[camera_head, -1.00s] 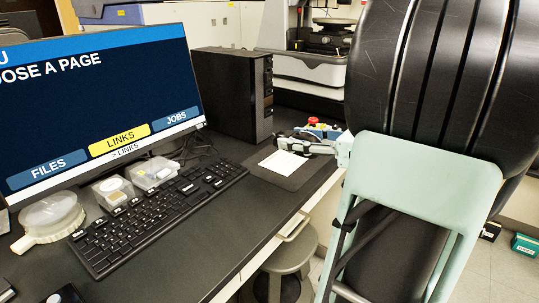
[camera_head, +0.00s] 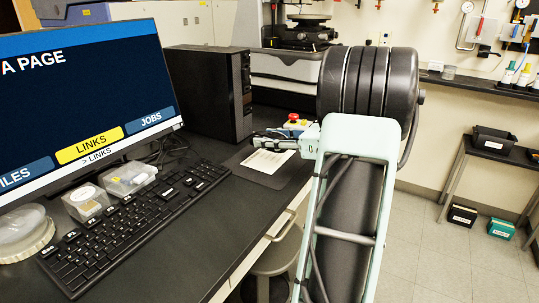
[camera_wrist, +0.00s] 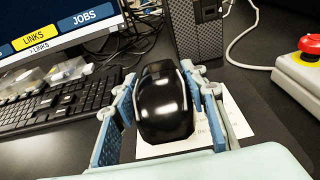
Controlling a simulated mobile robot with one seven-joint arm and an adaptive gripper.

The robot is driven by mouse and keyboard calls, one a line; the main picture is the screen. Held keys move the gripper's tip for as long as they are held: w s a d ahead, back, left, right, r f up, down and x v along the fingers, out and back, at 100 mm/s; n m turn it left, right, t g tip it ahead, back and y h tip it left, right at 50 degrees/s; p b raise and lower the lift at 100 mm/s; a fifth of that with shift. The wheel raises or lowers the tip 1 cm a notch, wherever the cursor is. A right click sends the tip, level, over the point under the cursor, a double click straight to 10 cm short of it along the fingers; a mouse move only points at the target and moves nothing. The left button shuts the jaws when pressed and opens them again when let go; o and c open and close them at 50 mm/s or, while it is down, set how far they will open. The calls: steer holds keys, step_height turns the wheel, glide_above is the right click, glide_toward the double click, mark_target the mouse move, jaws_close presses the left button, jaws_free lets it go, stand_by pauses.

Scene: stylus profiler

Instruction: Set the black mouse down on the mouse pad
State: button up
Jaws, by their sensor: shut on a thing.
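The black mouse (camera_wrist: 162,102) is between the two blue-padded fingers of my gripper (camera_wrist: 163,112) in the wrist view, and the gripper is shut on it. A white printed sheet (camera_wrist: 236,120) lies below and behind the mouse. In the head view my gripper (camera_head: 274,138) is over the dark mouse pad (camera_head: 287,176), which lies right of the keyboard with the white sheet (camera_head: 267,161) on it. The mouse is not clearly visible in the head view. I cannot tell whether it touches the sheet or pad.
A keyboard (camera_head: 128,222) and clear boxes (camera_head: 129,177) lie left of the pad, before the monitor (camera_head: 85,95). A black computer tower (camera_head: 210,90) stands behind. A red emergency button box (camera_wrist: 304,62) is to the right in the wrist view.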

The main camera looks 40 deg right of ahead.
mark_target(270, 159)
steer(key=shift+w+d+f, duration=0.2)
steer(key=shift+w+f, duration=0.1)
steer(key=shift+f, duration=0.15)
steer(key=shift+w+d+f, duration=0.2)
steer(key=shift+w+f, duration=0.05)
steer(key=shift+f, duration=0.15)
steer(key=f, duration=0.1)
steer(key=f+b, duration=0.1)
steer(key=f, duration=0.1)
steer(key=shift+w+d+f, duration=0.15)
steer(key=shift+w, duration=0.05)
steer(key=shift+f, duration=0.15)
